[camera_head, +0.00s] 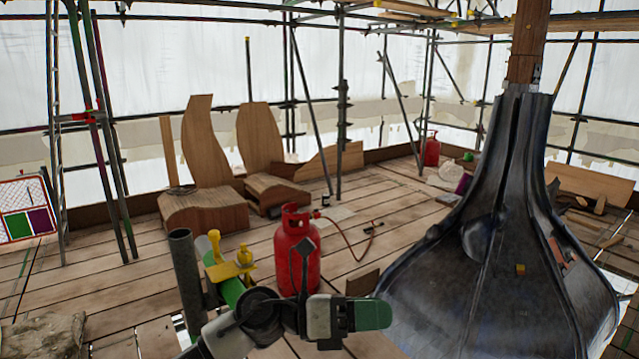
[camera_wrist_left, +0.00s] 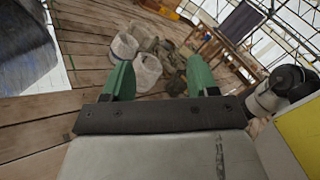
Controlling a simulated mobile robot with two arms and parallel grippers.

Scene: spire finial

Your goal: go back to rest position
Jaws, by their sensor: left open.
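My left gripper (camera_head: 368,314) reaches in from the bottom of the head view, its green fingers pointing right toward the dark lead-clad spire (camera_head: 470,270). In the left wrist view the two green fingers of this gripper (camera_wrist_left: 160,78) are spread apart with nothing between them. The spire also shows at the upper left of the wrist view (camera_wrist_left: 25,50), apart from the fingers. My right gripper is not in view.
A red gas cylinder (camera_head: 297,250) with a hose stands just behind my left arm. Wooden forms (camera_head: 203,210) stand further back. White sacks or buckets (camera_wrist_left: 147,68) lie on the plank floor beyond the fingers. Scaffold poles (camera_head: 310,95) surround the deck. Open planks (camera_head: 130,285) lie at left.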

